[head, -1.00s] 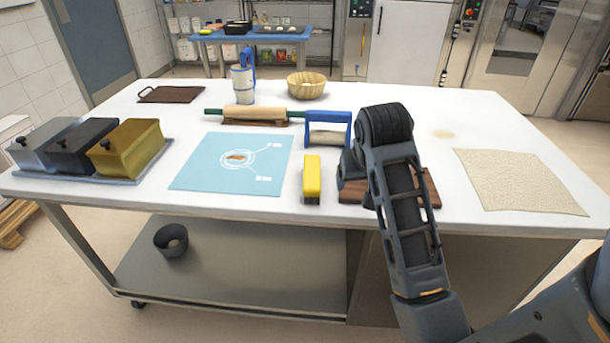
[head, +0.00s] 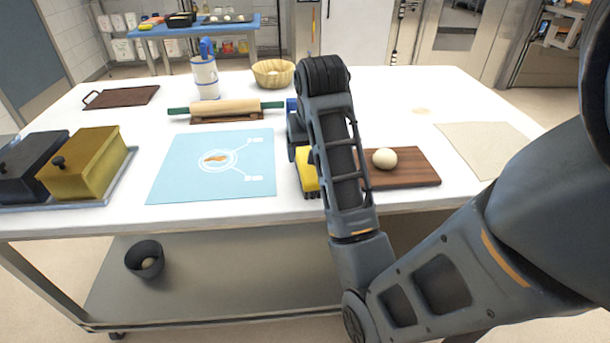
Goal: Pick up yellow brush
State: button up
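The yellow brush (head: 308,171) lies on the white worktop, just right of the light blue mat (head: 167,187). It has a yellow body with dark bristles underneath. My arm covers its right side and part of its far end. My gripper (head: 294,138) shows only in part, at the left side of my wrist, over or close to the far end of the brush. Its fingers are mostly hidden by my arm, so I cannot tell whether they touch the brush or how wide they are.
A dark wooden board (head: 415,171) with a pale dough ball (head: 385,158) sits right of my arm. A rolling pin (head: 226,108) lies behind the mat. Lidded tins, with a yellow one (head: 90,165), stand at left. A beige sheet (head: 478,143) lies at right.

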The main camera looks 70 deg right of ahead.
jog(key=shift+w+d+f+b, duration=0.15)
jog(key=shift+d+f+b, duration=0.05)
jog(key=shift+f+b, duration=0.4)
jog(key=x, duration=0.3)
jog(key=shift+w, duration=0.15)
jog(key=shift+w+d+f, duration=0.1)
jog(key=shift+d+f, duration=0.1)
jog(key=shift+f, duration=0.2)
jog(key=shift+f, duration=0.25)
jog(key=c, duration=1.1)
